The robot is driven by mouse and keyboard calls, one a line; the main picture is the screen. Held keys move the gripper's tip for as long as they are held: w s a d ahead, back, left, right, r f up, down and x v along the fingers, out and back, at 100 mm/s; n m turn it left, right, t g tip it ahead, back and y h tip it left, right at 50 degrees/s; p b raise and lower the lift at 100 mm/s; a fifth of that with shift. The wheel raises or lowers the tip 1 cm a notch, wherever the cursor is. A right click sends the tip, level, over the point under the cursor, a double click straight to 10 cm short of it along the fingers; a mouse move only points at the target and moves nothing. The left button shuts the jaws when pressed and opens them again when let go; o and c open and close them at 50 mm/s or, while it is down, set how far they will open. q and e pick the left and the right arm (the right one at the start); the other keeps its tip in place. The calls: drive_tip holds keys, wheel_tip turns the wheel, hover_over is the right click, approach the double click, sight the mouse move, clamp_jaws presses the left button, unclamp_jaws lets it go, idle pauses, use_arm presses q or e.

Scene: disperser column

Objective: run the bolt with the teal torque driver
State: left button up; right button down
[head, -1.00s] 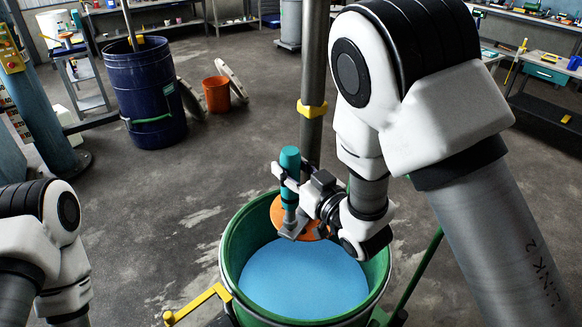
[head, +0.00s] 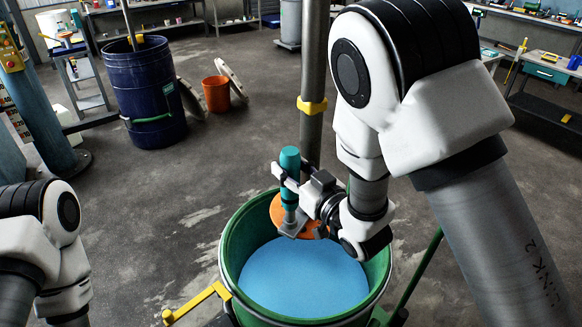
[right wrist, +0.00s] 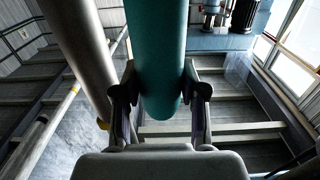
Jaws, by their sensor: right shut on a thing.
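The teal torque driver (head: 290,165) stands upright in my right gripper (head: 287,183), above the far side of the green drum. In the right wrist view the fingers of my right gripper (right wrist: 158,98) close on both sides of the teal driver (right wrist: 156,50). Below the driver is a grey block-like piece (head: 292,225) in front of an orange disc (head: 277,212) on the steel shaft. The bolt itself is hidden or too small to make out. Part of my left arm shows at the left edge, but its gripper is out of view.
The green drum (head: 229,262) holds blue liquid (head: 303,279). The steel shaft (head: 313,70) with a yellow collar (head: 312,105) rises behind the driver. A yellow clamp handle (head: 195,304) sticks out at the drum's left. A blue barrel (head: 140,95) and orange bucket (head: 216,94) stand farther back.

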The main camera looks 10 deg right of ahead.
sight(291, 151)
drive_tip(key=shift+f+b, duration=0.6)
idle(0.5)
drive_tip(key=shift+s+f+b, duration=0.15)
drive_tip(key=shift+f+b, duration=0.15)
drive_tip(key=shift+f, duration=0.05)
idle(1.0)
drive_tip(key=shift+r, duration=0.1)
drive_tip(key=shift+w+r+p, duration=0.2)
drive_tip(key=shift+r+p, duration=0.5)
drive_tip(key=shift+r, duration=0.15)
wheel_tip(291, 151, up, 2)
drive_tip(key=shift+s+p, duration=0.15)
drive_tip(key=shift+p, duration=0.45)
drive_tip(key=shift+r+p, duration=0.85)
drive_tip(key=shift+r, duration=0.4)
drive_tip(key=shift+f, duration=0.1)
